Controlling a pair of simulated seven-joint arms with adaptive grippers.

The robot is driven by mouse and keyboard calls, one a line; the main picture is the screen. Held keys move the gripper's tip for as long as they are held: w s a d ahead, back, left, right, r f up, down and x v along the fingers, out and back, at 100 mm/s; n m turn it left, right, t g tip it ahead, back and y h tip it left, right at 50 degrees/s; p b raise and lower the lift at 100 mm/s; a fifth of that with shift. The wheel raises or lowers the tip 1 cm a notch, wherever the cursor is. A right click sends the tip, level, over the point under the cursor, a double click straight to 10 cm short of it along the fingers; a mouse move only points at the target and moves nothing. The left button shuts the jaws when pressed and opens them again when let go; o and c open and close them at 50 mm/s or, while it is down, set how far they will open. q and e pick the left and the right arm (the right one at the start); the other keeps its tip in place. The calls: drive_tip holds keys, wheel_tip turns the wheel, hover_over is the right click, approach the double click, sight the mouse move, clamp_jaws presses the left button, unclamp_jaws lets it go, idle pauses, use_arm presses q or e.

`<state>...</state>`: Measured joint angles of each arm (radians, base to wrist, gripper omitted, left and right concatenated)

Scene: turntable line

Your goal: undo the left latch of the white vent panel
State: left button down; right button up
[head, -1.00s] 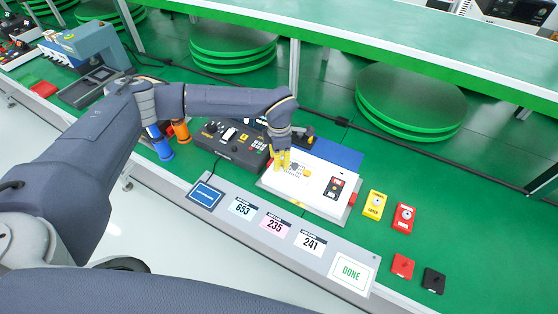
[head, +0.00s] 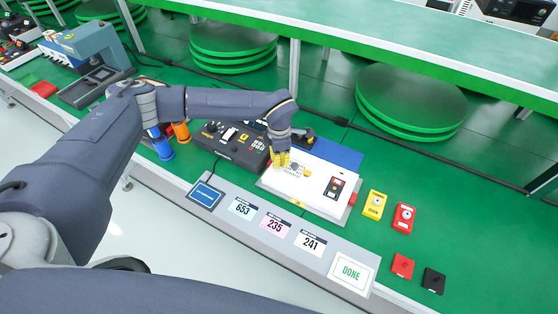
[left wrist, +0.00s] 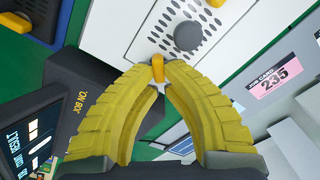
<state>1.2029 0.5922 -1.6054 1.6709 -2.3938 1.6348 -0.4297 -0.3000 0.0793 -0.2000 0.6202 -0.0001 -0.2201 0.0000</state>
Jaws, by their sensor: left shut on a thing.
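The white vent panel (head: 318,175) lies on the bench, right of the dark control box. It also shows in the left wrist view (left wrist: 125,30), with perforated vents and a round grey knob (left wrist: 188,35). A small orange-yellow latch (left wrist: 157,68) is at the panel's edge near the dark box. My left gripper (head: 281,162) is over that end of the panel. In the left wrist view its yellow fingertips (left wrist: 157,78) are shut on this latch; in the head view the fingers hide it. A second yellow latch (head: 299,203) shows at the panel's front edge. My right gripper is not in view.
The dark control box (head: 232,146) stands close beside my left gripper. Yellow (head: 375,204) and red (head: 403,217) switch boxes stand right of the panel.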

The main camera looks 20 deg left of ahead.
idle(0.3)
use_arm(q)
drive_tip(key=n, duration=0.4)
drive_tip(key=shift+s+d+f+n, duration=0.1)
drive_tip(key=shift+s+d+n, duration=0.15)
drive_tip(key=shift+n, duration=0.15)
drive_tip(key=shift+s+d+n, duration=0.15)
drive_tip(key=shift+n, duration=2.05)
drive_tip(key=c, duration=1.5)
unclamp_jaws()
drive_tip(key=shift+d, duration=0.1)
